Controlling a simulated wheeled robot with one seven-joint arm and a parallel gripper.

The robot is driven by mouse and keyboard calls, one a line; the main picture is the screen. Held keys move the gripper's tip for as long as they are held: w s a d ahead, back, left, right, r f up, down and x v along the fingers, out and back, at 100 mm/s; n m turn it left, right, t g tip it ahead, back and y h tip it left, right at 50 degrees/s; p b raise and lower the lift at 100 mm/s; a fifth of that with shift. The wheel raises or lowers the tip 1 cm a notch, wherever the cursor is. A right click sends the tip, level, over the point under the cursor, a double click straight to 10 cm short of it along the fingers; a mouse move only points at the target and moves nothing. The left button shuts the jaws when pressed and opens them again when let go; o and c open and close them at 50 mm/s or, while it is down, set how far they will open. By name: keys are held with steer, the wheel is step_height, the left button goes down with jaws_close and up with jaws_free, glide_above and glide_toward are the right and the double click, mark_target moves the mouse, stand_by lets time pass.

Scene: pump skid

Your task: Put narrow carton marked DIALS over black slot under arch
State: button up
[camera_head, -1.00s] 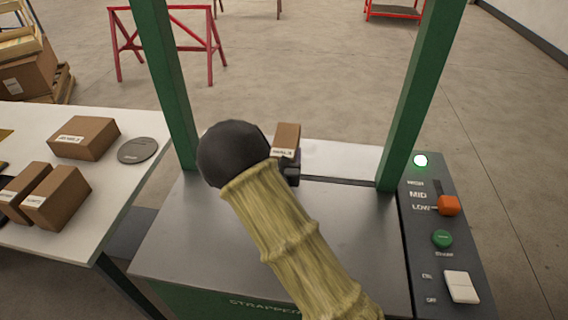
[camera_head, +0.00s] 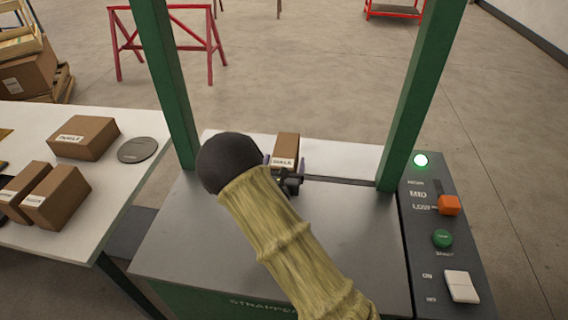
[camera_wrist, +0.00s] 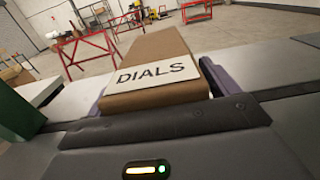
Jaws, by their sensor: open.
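The narrow brown carton marked DIALS (camera_head: 286,146) is on the steel top of the machine under the green arch (camera_head: 407,110). Its label faces me in the wrist view (camera_wrist: 155,72). My gripper (camera_head: 285,170) is open, with one purple finger on each side of the carton; a slight gap shows on the right. The black slot (camera_head: 345,181) runs across the top under the arch. It shows on both sides of the carton in the wrist view (camera_wrist: 285,91). My gripper body hides the carton's lower front edge and the slot there.
A control panel (camera_head: 443,275) with a lit green lamp, orange slider and switches stands at right. A white table (camera_head: 108,185) at left holds several other cartons and a grey disc (camera_head: 138,150). The front of the steel top (camera_head: 350,240) is clear.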

steer(key=shift+r, duration=0.2)
steer(key=s, duration=0.4)
steer(key=s+a+b, duration=0.1)
steer(key=s, duration=0.3)
steer(key=s+a, duration=0.1)
steer(key=s, duration=0.3)
steer(key=shift+a+f+b, duration=0.1)
steer(key=shift+a+b, duration=0.05)
steer(key=shift+b, duration=0.25)
steer(key=shift+w, duration=0.1)
